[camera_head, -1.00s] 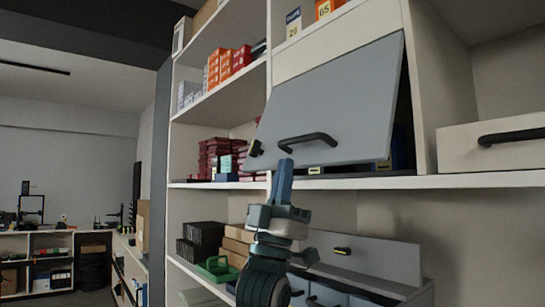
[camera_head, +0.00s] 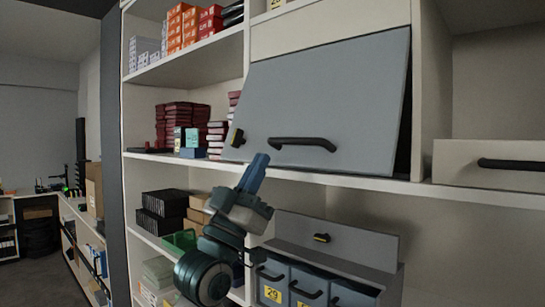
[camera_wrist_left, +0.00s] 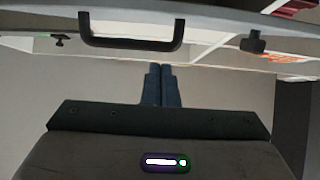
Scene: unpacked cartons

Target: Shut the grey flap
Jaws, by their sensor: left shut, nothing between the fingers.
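The grey flap (camera_head: 325,98) hangs from its top edge on the shelf unit, tilted out at the bottom, with a dark gap along its right side. My left gripper (camera_head: 258,160) is shut and empty, just below the flap's lower edge and left of the handle. In the left wrist view the shut fingers (camera_wrist_left: 161,84) point towards the flap's underside, with the handle (camera_wrist_left: 130,42) above them. My right gripper is not in view.
A white shelf board (camera_head: 375,183) runs beneath the flap. Dark red boxes (camera_head: 182,122) stand to the left. Below are a lower grey flap (camera_head: 335,240) and grey bins (camera_head: 290,285). A white drawer (camera_head: 485,165) is at the right.

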